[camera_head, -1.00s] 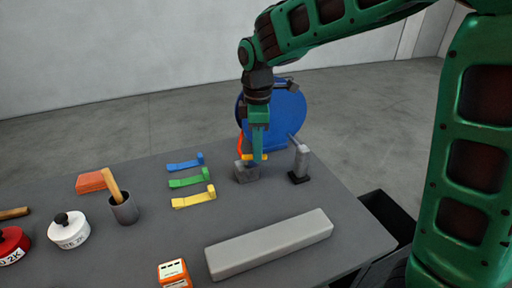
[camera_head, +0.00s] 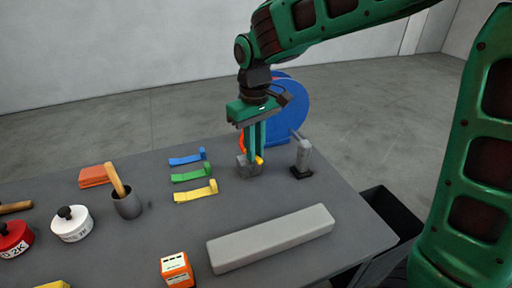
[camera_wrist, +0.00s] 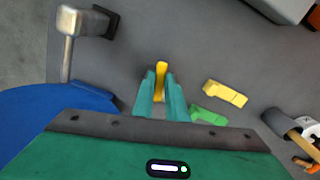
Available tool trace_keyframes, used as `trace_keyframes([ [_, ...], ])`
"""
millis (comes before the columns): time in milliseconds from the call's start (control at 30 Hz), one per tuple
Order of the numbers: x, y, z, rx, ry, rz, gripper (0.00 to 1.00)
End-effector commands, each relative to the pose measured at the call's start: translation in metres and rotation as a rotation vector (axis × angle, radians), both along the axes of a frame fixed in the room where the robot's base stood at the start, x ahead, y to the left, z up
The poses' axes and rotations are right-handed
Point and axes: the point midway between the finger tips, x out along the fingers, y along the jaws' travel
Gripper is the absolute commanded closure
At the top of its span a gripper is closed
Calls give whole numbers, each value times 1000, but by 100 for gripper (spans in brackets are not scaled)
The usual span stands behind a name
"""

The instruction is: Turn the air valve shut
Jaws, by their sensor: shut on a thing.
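The air valve is a small grey block (camera_head: 249,170) with a yellow handle (camera_head: 259,160), near the far right part of the grey table. My gripper (camera_head: 254,155) points straight down over the block, with its two green fingers shut on the yellow handle. In the wrist view, the yellow handle (camera_wrist: 161,72) sits between the fingertips (camera_wrist: 160,88), its far end sticking out past them. The grey block is mostly hidden by the fingers in that view.
A blue disc (camera_head: 295,100) stands behind the valve. A grey upright tool on a black foot (camera_head: 302,158) stands close right. Blue, green and yellow brackets (camera_head: 195,193) lie left. A long grey bar (camera_head: 270,238) lies in front. A black bin (camera_head: 390,213) is beyond the right edge.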

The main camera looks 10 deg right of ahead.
Motion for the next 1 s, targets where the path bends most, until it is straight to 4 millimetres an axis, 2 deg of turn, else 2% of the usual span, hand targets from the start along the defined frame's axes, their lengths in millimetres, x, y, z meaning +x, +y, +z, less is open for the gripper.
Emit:
trace_keyframes([
  [400,1,8,2,6,-10,-245,100],
  [1000,1,9,2,6,-9,-304,100],
])
